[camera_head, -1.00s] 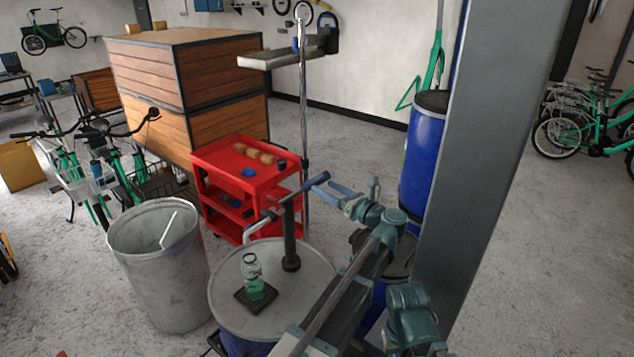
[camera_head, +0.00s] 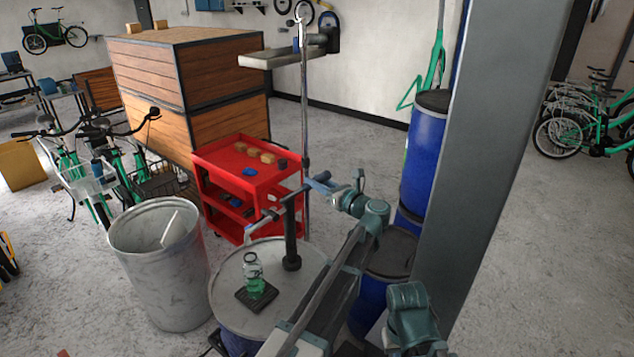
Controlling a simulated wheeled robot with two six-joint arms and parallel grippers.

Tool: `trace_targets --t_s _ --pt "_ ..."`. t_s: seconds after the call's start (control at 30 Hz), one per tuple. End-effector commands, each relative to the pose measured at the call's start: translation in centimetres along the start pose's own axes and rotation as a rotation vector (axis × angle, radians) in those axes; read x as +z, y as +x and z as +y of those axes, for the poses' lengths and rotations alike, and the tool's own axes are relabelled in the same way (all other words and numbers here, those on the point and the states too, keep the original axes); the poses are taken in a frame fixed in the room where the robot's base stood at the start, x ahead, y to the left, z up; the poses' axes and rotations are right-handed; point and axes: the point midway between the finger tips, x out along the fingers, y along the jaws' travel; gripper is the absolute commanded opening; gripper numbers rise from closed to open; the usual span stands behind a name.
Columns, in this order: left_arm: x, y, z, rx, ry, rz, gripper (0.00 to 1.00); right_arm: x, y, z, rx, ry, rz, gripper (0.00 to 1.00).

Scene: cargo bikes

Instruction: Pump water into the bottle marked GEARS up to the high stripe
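A clear bottle (camera_head: 254,276) stands upright on a dark square pad on the grey drum lid. Green shows in its lower part; its marking and stripes are too small to read. A black hand pump (camera_head: 291,245) rises from the lid behind the bottle, with a T-shaped handle on top. Its pale spout (camera_head: 258,226) bends down toward the bottle's mouth. My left gripper (camera_head: 326,187) is at the right end of the pump handle, apparently touching it. Whether its fingers are closed around the bar is not clear. My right gripper is not in view.
A grey bin (camera_head: 164,272) stands left of the drum (camera_head: 226,297). A red cart (camera_head: 243,179) with small items stands behind it. Blue barrels (camera_head: 425,150) and a grey post (camera_head: 480,170) stand on the right. A metal stand pole (camera_head: 304,110) rises behind the pump.

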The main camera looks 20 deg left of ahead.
Motion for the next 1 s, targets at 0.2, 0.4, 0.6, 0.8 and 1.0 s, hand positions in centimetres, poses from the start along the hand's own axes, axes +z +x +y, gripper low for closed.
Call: trace_targets --t_s 0.2,0.4,0.6,0.8,1.0 --pt "0.0 -0.01 -0.01 0.0 0.0 0.0 0.0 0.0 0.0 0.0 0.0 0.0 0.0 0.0" --pt "0.0 -0.02 -0.01 0.0 0.0 0.0 0.0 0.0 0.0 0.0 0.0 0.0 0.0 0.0" --pt "0.01 -0.02 -0.01 0.0 0.0 0.0 0.0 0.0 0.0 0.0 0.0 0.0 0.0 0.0" --pt "0.01 -0.02 -0.01 0.0 0.0 0.0 0.0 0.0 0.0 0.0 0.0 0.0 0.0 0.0" --pt "0.01 -0.02 -0.03 0.0 0.0 0.0 0.0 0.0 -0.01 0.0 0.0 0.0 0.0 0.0"
